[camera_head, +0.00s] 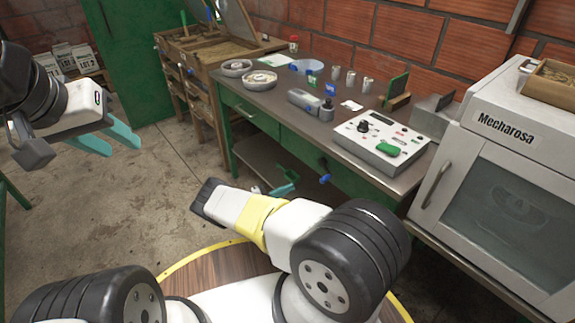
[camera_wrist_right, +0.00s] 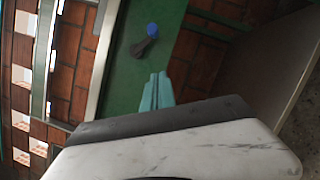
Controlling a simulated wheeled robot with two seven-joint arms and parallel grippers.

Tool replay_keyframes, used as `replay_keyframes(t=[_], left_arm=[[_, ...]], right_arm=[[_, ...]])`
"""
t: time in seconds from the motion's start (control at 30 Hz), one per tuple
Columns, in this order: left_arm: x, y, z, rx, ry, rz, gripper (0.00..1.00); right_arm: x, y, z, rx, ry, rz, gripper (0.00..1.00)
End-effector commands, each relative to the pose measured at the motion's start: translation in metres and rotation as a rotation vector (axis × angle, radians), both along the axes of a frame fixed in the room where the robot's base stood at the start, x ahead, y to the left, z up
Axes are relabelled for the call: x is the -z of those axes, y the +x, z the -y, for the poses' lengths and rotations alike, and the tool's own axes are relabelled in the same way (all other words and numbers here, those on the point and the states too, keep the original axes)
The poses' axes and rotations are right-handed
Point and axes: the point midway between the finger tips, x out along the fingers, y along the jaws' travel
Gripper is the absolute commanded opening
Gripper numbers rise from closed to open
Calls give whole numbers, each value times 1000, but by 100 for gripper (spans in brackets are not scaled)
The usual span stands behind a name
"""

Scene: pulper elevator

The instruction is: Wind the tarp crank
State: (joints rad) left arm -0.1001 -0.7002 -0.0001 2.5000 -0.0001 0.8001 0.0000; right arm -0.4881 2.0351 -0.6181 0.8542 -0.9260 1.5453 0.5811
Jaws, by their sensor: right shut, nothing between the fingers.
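A small crank with a blue knob (camera_head: 324,179) and a dark arm sits on the green front of the workbench in the head view; I take it for the tarp crank. In the right wrist view its blue knob (camera_wrist_right: 152,29) and dark arm stand out against the green panel, beyond my fingertips. My right gripper (camera_head: 286,184) is shut and empty, with a gap to the left of the crank in the head view. Its teal fingers (camera_wrist_right: 157,88) lie together in the wrist view. My left gripper (camera_head: 118,140) is open and empty, far left above the floor.
The green workbench (camera_head: 262,121) carries a control box (camera_head: 381,143), metal cups and round dishes. A white Mecharosa cabinet (camera_head: 500,170) stands at the right. A wooden sieve table (camera_head: 190,80) stands at the back. The concrete floor (camera_head: 160,190) at the left is clear.

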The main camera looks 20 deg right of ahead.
Motion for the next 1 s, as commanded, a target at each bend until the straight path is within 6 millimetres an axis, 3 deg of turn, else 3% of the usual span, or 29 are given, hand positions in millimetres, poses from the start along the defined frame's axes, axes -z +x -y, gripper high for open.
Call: replay_keyframes(t=[0.17, 0.5, 0.8, 1.0], left_arm=[[0, 0, 0, 0, 0, 0, 36], [0, 0, 0, 0, 0, 0, 36], [0, 0, 0, 0, 0, 0, 36], [0, 0, 0, 0, 0, 0, 36]], right_arm=[[-5, 3, 26, 3, -1, -1, 0], [-16, 11, 98, 4, -1, -4, 0], [-32, -15, 102, -1, -1, -5, 0], [-35, -21, 104, -1, 0, -4, 0]])
